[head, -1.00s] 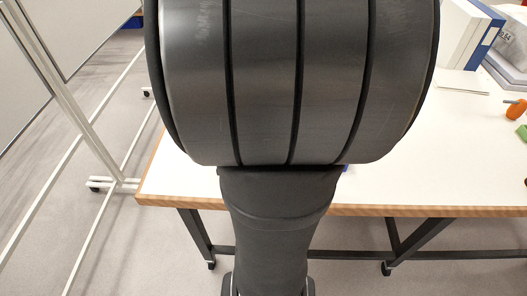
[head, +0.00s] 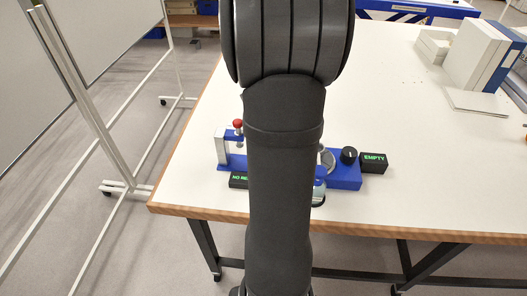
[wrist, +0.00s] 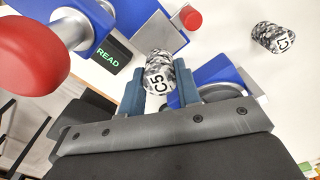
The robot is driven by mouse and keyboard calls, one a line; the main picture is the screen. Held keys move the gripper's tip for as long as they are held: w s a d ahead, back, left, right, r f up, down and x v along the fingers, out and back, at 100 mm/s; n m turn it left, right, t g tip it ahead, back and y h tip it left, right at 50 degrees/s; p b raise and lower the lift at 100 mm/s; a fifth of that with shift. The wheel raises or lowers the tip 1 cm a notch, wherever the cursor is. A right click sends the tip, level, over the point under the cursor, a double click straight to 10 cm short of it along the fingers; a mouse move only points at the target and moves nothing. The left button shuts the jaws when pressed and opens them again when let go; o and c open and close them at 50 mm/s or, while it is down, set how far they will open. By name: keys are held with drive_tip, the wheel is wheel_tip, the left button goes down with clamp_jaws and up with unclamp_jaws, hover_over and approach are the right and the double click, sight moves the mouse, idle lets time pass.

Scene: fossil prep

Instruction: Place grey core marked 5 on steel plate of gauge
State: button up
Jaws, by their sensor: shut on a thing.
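A black, white and grey speckled core (wrist: 158,64) marked C5 sits between the two fingers of my gripper (wrist: 159,84) in the wrist view. The gripper is shut on it. In the head view my arm hides both. The blue gauge (head: 346,179) stands near the table's front edge, partly behind my arm. It has a red knob (head: 238,124). A flat grey metal surface (wrist: 168,36), possibly the steel plate, shows just beyond the core in the wrist view. I cannot tell the gap between the core and that surface.
A second speckled core (wrist: 272,38), marked C1, is at upper right in the wrist view. Displays reading EMPTY (head: 373,162) and partly hidden NO RE (head: 238,180) are at the gauges. A binder (head: 503,62) and white boxes stand back right. The table's middle is clear.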

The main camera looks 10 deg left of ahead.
drive_tip(key=shift+w+a+f, duration=0.1)
drive_tip(key=shift+a+f, duration=0.1)
drive_tip(key=shift+a, duration=0.1)
drive_tip(key=shift+f, duration=2)
drive_tip(key=o, duration=1)
drive_tip(key=shift+f, duration=0.15)
wheel_tip(320, 180, up, 12)
drive_tip(key=shift+r, duration=0.2)
